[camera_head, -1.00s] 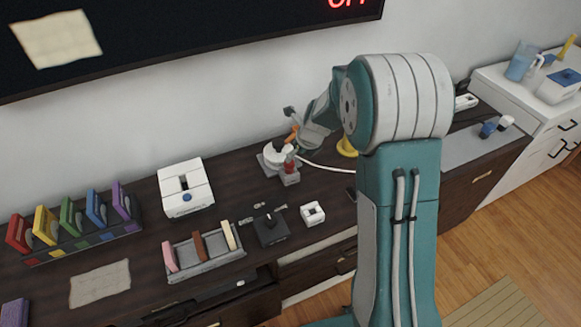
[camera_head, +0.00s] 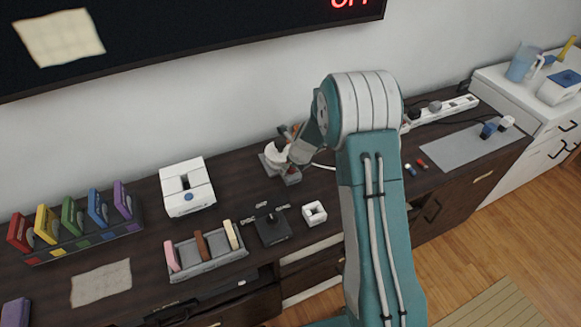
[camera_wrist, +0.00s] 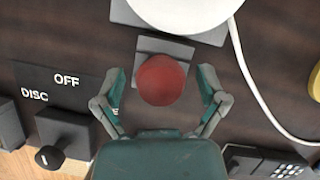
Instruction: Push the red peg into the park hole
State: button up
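The red peg (camera_wrist: 162,80) shows its round top in the wrist view. It stands on a small grey block (camera_wrist: 176,48) beside a white round device (camera_wrist: 185,8). My gripper (camera_wrist: 160,90) is open, with one teal finger left and one right of the peg, apart from it. In the head view my gripper is partly hidden by my arm over the white round device (camera_head: 277,153) and its grey base (camera_head: 291,177). The peg is hidden there. I cannot make out the park hole in either view.
A white cable (camera_wrist: 246,75) runs right of the peg. A dark box with a knob (camera_wrist: 62,133), marked OFF and DISC, lies to the left. In the head view a white cube (camera_head: 314,213) and a tray (camera_head: 207,258) stand in front. The wall is close behind.

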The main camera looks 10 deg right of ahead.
jog(key=c, duration=1.1)
jog(key=shift+r, duration=0.1)
jog(key=shift+r, duration=0.3)
notch_tip(320, 180, up, 2)
jog(key=shift+r, duration=0.15)
jog(key=s+d+r, duration=0.8)
jog(key=s+r, duration=0.2)
jog(key=s, duration=0.2)
jog(key=s+a+f+n, duration=0.1)
jog(key=n, duration=0.1)
jog(key=s+a+n+g+y, duration=0.1)
jog(key=a+n, duration=0.1)
jog(key=s+a+f+n, duration=0.1)
jog(key=n, duration=0.1)
jog(key=shift+s+a+f+g+y, duration=0.3)
jog(key=shift+s+f, duration=0.05)
jog(key=shift+s, duration=0.05)
